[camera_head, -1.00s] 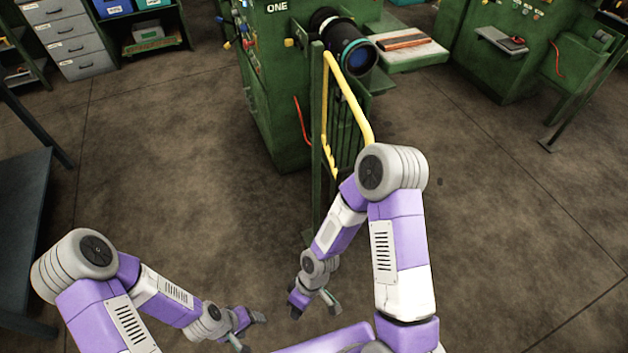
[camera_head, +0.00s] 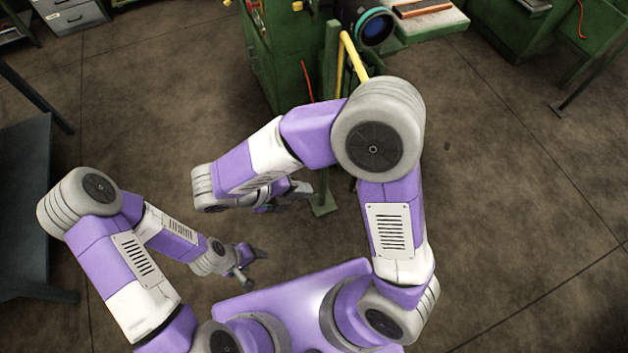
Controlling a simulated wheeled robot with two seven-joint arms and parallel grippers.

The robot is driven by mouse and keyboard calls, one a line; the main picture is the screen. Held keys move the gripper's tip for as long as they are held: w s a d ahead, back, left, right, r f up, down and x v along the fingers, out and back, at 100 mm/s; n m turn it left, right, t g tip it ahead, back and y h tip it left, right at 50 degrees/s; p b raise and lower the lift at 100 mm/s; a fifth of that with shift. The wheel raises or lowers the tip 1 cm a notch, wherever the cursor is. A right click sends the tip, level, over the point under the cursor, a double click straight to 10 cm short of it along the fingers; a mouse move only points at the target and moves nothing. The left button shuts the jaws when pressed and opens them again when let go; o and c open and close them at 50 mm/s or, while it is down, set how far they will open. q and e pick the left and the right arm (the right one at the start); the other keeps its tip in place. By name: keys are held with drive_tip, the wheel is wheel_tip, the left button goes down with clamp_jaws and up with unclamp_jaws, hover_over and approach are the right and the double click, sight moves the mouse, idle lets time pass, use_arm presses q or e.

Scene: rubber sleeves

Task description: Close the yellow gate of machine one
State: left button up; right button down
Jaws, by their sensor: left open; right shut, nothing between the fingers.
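The yellow gate (camera_head: 357,62) of machine one shows only as a short length of yellow rail beside a green post (camera_head: 329,95). The rest of it is hidden behind the elbow of my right arm. Machine one (camera_head: 282,55) is the green machine behind the post, with a dark round part (camera_head: 374,26) near the gate's top. My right gripper (camera_head: 298,192) is shut and empty, left of the post's lower part, pointing right; whether it touches the post cannot be told. My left gripper (camera_head: 254,266) is open and empty, low over the floor, apart from the gate.
A dark table (camera_head: 22,215) stands along the left edge. Grey drawers (camera_head: 75,15) are at the back left. Another green machine (camera_head: 520,35) stands at the back right, with a green stand (camera_head: 590,70) near it. The floor (camera_head: 520,210) on the right is clear.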

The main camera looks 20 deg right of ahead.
sight(351, 186)
drive_tip(key=x, duration=0.4)
drive_tip(key=d+r+b+x, duration=0.1)
drive_tip(key=x, duration=0.3)
drive_tip(key=r+b+x, duration=0.1)
drive_tip(key=x, duration=0.2)
drive_tip(key=shift+d+f, duration=0.35)
drive_tip(key=shift+d, duration=0.35)
